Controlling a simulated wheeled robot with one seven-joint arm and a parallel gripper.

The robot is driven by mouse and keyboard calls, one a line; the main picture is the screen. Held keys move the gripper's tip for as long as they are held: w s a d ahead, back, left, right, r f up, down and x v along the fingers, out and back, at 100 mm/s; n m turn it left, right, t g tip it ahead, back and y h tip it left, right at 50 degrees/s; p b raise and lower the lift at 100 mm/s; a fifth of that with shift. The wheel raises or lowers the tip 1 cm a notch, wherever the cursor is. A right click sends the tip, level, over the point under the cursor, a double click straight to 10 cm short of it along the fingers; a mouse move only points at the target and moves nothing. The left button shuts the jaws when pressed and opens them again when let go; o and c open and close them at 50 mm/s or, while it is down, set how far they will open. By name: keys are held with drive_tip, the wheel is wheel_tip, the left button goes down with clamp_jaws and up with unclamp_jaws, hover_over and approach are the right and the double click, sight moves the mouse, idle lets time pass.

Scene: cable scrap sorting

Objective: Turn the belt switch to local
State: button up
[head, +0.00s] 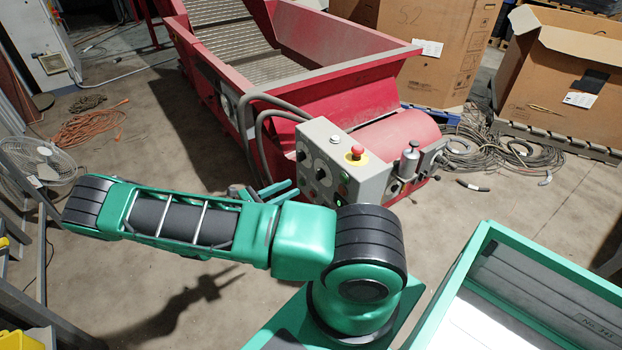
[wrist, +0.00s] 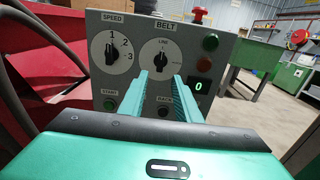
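The belt switch (wrist: 161,55) is a black knob on a white dial under the word BELT, on the front of the grey control box (wrist: 225,48). Its pointer looks upright, towards the LINE mark. The lower part of the dial is partly hidden by my fingers, and I cannot read a local mark. My gripper (wrist: 160,74) is open and empty, its two green fingers pointing at the panel just below the knob, apparently apart from it. In the head view my gripper (head: 292,188) shows beside the control box (head: 371,180), partly hidden by my arm.
The speed knob (wrist: 111,57) is left of the belt switch. A green START button (wrist: 110,103), a BACK button (wrist: 163,112) and a lit display (wrist: 199,87) sit below. A red mushroom button (head: 357,152) tops the box. Hoses (head: 262,140) run beside it.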

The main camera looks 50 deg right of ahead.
sight(317, 176)
drive_tip(key=x, duration=1)
drive_tip(key=shift+s+d, duration=0.15)
drive_tip(key=shift+d, duration=0.05)
